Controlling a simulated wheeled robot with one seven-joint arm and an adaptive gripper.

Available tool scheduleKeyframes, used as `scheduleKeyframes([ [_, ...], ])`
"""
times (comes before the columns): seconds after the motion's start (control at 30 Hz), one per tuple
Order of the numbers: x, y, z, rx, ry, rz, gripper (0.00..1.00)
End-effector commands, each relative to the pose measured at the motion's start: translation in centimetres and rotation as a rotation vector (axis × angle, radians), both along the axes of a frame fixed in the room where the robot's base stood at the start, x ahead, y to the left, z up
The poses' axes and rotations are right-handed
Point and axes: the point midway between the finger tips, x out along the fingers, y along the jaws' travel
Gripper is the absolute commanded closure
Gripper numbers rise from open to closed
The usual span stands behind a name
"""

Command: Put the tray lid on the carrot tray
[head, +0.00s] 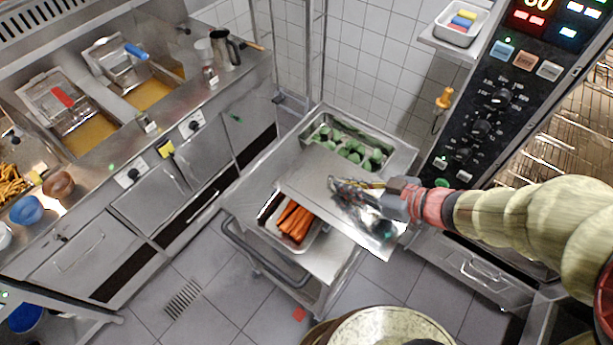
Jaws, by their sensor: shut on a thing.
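The tray lid (313,171) is a flat, shiny metal sheet above the trolley. My gripper (345,187) is over its right part and shut on it; the fingertips are partly lost in reflections. The carrot tray (265,218) is a metal tray on the near part of the trolley top, with orange carrots (293,221) showing at its left end. The lid hides the rest of the tray. The lid looks tilted, and I cannot tell whether it touches the tray rim.
A second metal tray (398,158) with green pieces stands at the back of the trolley (242,207). Fryers (95,130) line the left counter. An oven with a control panel (490,100) stands at the right. A round metal vessel (375,328) is at the bottom.

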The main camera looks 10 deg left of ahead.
Motion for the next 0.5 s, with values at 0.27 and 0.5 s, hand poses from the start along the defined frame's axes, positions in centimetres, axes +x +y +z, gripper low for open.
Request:
scheduleKeyframes([
  [0.27,3.2,4.6,-2.8,-0.001,0.0,0.008,1.0],
  [0.5,5.9,8.0,-6.4,-0.001,0.003,0.004,1.0],
])
